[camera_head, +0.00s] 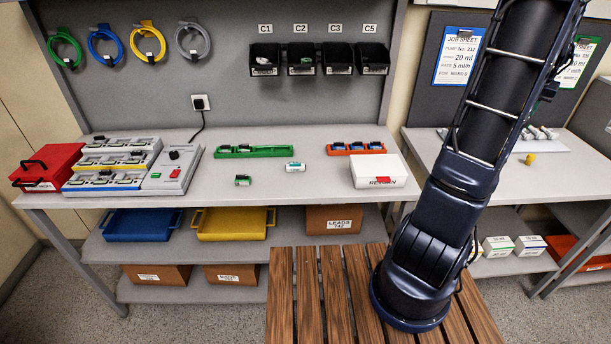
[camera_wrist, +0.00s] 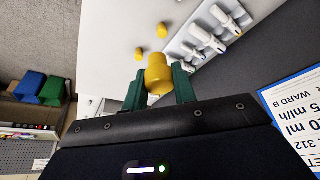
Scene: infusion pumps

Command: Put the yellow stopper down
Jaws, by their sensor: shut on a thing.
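My gripper (camera_wrist: 159,85) shows in the wrist view, its two green fingers shut on a yellow stopper (camera_wrist: 157,70). The held stopper stands out past the fingertips, over the pale bench top (camera_wrist: 112,55). Whether it touches the bench I cannot tell. Two more yellow pieces lie apart from it on the bench, a nearer one (camera_wrist: 139,53) and a farther one (camera_wrist: 162,29). In the head view one yellow stopper (camera_head: 530,158) shows on the right bench; my gripper is not visible there.
White syringes lie in a pale rack (camera_wrist: 186,52) close to the held stopper. A dark board with a job sheet (camera_head: 459,56) rises behind the right bench. A white RETURN box (camera_head: 384,172) stands on the left bench. The right bench's front part looks clear.

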